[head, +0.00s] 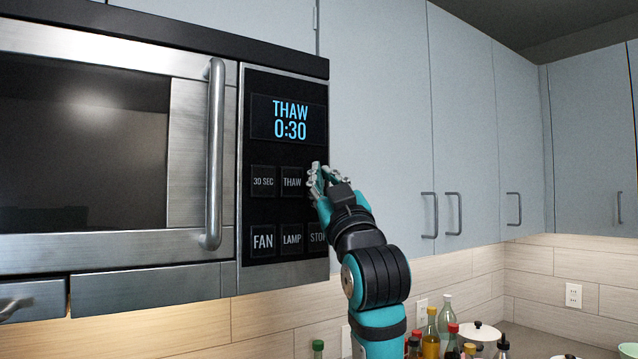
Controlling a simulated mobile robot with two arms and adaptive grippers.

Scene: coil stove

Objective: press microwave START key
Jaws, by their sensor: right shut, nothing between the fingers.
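The microwave (190,180) hangs at the left, its door shut behind a vertical handle (215,155). Its black control panel (262,215) has a display (289,120) that reads THAW 0:30. Keys marked 30 SEC (263,181), THAW (292,181), FAN (263,241), LAMP (292,239) and STOP, partly covered, show below it. No START label is visible; the spot right of THAW is hidden behind my right gripper (317,178). That gripper is shut and empty, its fingertips at the panel's right part, right of the THAW key. I cannot tell whether it touches. My left gripper is out of view.
Pale blue cabinets (385,130) with bar handles line the wall to the right. Several bottles (431,335) and a white lidded pot (480,333) stand on the counter below, near my right arm. The space in front of the cabinets is free.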

